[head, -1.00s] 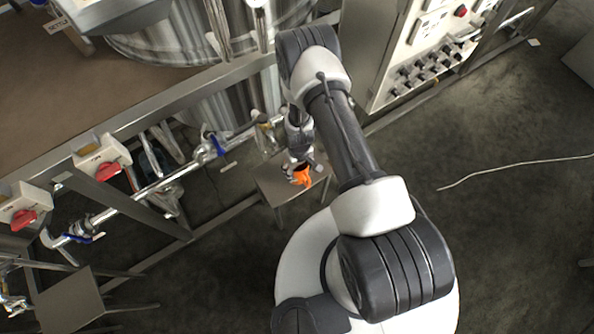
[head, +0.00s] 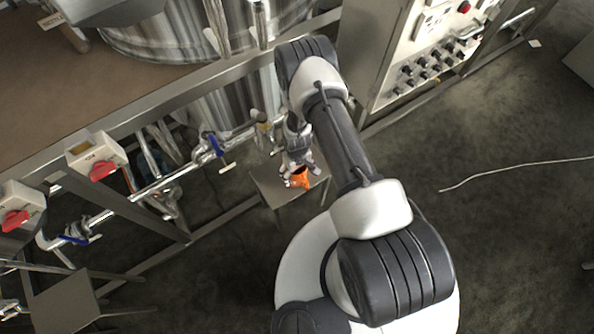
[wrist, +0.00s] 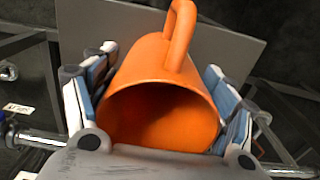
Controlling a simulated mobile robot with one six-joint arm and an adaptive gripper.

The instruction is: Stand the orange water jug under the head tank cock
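The orange water jug (head: 301,180) is at my gripper (head: 299,168), over a small grey metal stand. In the wrist view the jug (wrist: 160,75) has its open mouth toward the camera and its handle at the top. The fingers of my gripper (wrist: 160,105) lie along both sides of the jug and appear closed on it. I cannot tell whether the jug's base touches the stand. A cock with a blue handle (head: 216,147) sits on the pipe to the left of the jug.
The grey stand (head: 264,183) is below the jug, beside the frame's lower rail. A steel tank (head: 226,108) stands behind. Red-knobbed switch boxes (head: 97,157) and a second stand (head: 66,302) are at left. A control cabinet (head: 400,65) is at right. The right floor is mostly clear, with a cable.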

